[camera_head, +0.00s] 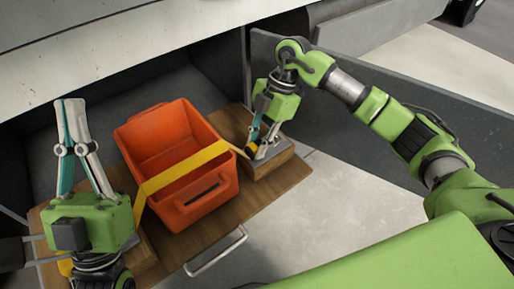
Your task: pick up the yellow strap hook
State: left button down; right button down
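A yellow strap (180,168) runs across the top of an orange crate (207,208) and down its left side. At the right its end reaches a small yellow and dark piece (251,151), apparently the strap hook, at a wooden block (274,166). My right gripper (259,152) points down at this piece, with its fingertips beside or around it. I cannot tell whether they grip it, as the parts overlap. My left gripper (70,101) points up at the left of the crate, with its fingers together and nothing visible between them.
The crate stands on a wooden board (232,222) with a metal handle (217,252) at its front edge. Dark panels (400,128) rise behind and to the right. Pale floor (345,205) is clear to the right of the board.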

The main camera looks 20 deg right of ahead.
aim_at(259, 143)
pick_arm(q)
jog(key=shift+w, duration=0.1)
pick_arm(e)
jog(key=shift+r, duration=0.1)
